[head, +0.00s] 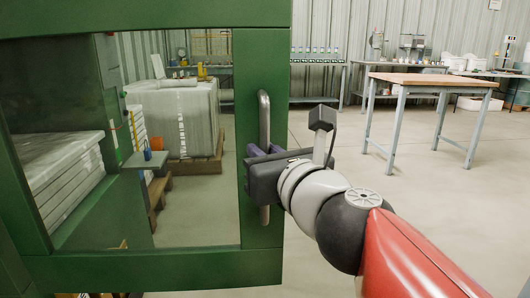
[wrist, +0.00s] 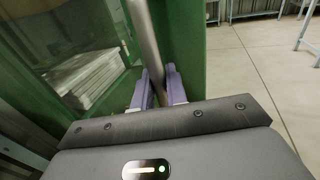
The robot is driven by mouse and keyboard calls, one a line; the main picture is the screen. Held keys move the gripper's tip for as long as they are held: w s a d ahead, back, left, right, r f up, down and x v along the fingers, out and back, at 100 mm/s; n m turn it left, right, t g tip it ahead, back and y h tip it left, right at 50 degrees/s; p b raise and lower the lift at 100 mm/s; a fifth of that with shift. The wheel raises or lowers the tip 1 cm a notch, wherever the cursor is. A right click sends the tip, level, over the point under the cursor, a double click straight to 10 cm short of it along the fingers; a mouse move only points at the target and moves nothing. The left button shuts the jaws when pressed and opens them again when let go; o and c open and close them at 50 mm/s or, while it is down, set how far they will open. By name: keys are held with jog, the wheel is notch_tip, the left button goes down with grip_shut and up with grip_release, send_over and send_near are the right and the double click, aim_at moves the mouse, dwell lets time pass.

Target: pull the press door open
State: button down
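The press door (head: 265,60) is a green frame around a large clear window, filling the left half of the head view. A vertical metal bar handle (head: 264,110) is fixed to its right upright. My gripper (head: 257,150) is at the handle's middle. In the wrist view, its purple fingers (wrist: 158,88) lie on either side of the handle bar (wrist: 146,35), close against it, so it looks shut on the handle. The fingertips are partly hidden in the head view. I cannot tell how far the door stands from its frame.
Through the window a large pale wrapped block (head: 180,115) on a pallet and a white stack (head: 60,170) show. A wooden-topped table (head: 430,80) stands at the right. Benches line the back wall. The floor (head: 330,125) between door and table is clear.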

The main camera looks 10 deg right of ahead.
jog(key=c, duration=1.5)
grip_release()
jog(key=p+v, duration=0.4)
jog(key=v, duration=0.4)
jog(key=shift+p, duration=0.3)
jog(key=shift+w, duration=0.1)
notch_tip(320, 180, down, 13)
jog(key=a+n+g, duration=0.2)
jog(key=n+g, duration=0.5)
jog(key=n, duration=1.3)
jog(key=s+d+f+n+g+h, duration=0.1)
jog(key=d+f+n, duration=0.1)
jog(key=n, duration=0.2)
jog(key=s+d+f+n+g+h, duration=0.2)
jog(key=f+n, duration=0.1)
jog(key=n, duration=0.1)
jog(key=s+d+f+n+g+h, duration=0.1)
jog(key=s+d+f+n, duration=0.1)
jog(key=n, duration=0.3)
jog(key=shift+d+f+g, duration=0.4)
jog(key=shift+d+f, duration=0.1)
jog(key=shift+f, duration=0.2)
